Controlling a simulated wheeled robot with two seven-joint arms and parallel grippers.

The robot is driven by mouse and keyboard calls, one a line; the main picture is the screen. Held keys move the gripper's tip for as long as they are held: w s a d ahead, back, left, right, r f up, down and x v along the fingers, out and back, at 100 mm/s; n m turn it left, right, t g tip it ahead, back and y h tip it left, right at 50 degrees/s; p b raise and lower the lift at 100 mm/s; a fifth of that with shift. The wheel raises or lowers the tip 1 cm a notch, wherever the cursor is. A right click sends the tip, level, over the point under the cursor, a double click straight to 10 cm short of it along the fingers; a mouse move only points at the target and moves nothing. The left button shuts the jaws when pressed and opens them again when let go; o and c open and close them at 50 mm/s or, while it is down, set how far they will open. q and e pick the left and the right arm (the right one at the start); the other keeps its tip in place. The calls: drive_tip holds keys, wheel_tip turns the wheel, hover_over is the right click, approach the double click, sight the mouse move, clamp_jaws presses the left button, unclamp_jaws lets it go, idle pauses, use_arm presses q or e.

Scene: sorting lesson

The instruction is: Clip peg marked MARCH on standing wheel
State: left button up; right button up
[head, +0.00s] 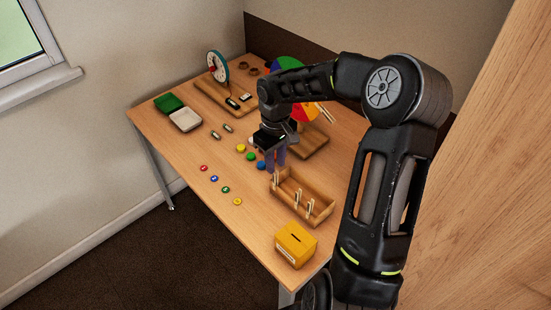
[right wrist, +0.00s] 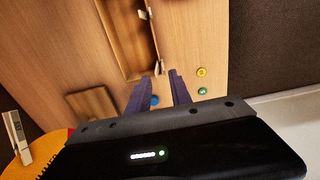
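The standing wheel (head: 306,112), with coloured sectors, is partly hidden behind my right arm. Pale pegs (head: 327,114) sit at its right edge. Its yellow-orange edge (right wrist: 28,158) shows in the right wrist view, with a marked peg (right wrist: 15,132) on it. A wooden tray (head: 321,217) holds a few upright pegs (head: 296,198). My right gripper (head: 274,166) points down at the tray's far-left end. In the right wrist view its fingers (right wrist: 160,76) are apart, with a peg (right wrist: 159,68) just beyond the tips. I cannot read MARCH on any peg. My left gripper is out of view.
A yellow slotted box (head: 296,244) stands at the front corner. Coloured counters (head: 214,179) lie left of the tray. A clock (head: 217,66) on a wooden base and green and white trays (head: 186,120) are farther back. The table's left front is mostly clear.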

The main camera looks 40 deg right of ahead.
drive_tip(key=shift+f+b, duration=1.05)
drive_tip(key=shift+f, duration=0.7)
drive_tip(key=shift+c, duration=0.4)
clamp_jaws()
drive_tip(key=shift+r, duration=0.15)
wheel_tip(320, 180, up, 5)
drive_tip(key=p, duration=0.3)
drive_tip(key=shift+p, duration=0.3)
